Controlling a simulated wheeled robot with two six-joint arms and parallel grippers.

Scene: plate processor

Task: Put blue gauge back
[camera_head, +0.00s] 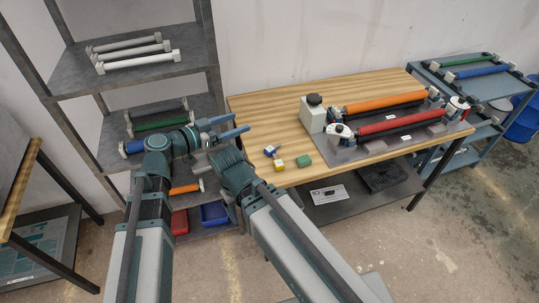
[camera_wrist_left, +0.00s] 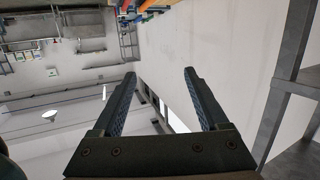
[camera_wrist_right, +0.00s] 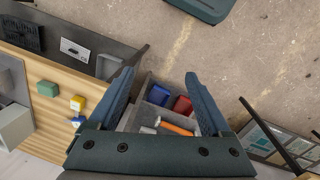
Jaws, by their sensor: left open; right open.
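The blue gauge (camera_head: 270,150) is a small blue block on the front left part of the wooden table (camera_head: 262,112), beside a yellow gauge (camera_head: 279,164) and a green gauge (camera_head: 304,161). In the right wrist view the blue gauge (camera_wrist_right: 77,121) shows only partly, left of my right gripper (camera_wrist_right: 160,73). My left gripper (camera_head: 240,122) is open and empty, held in front of the shelf near the table's left edge. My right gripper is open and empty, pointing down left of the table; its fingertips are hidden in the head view.
A grey shelf (camera_head: 145,75) with rollers stands at the left. Low down are a red bin (camera_head: 180,222), a blue bin (camera_head: 214,212) and an orange-handled hammer (camera_head: 185,188). A machine with orange (camera_head: 385,101) and red (camera_head: 400,122) rollers fills the table's right. A blue cart (camera_head: 490,88) stands beyond.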

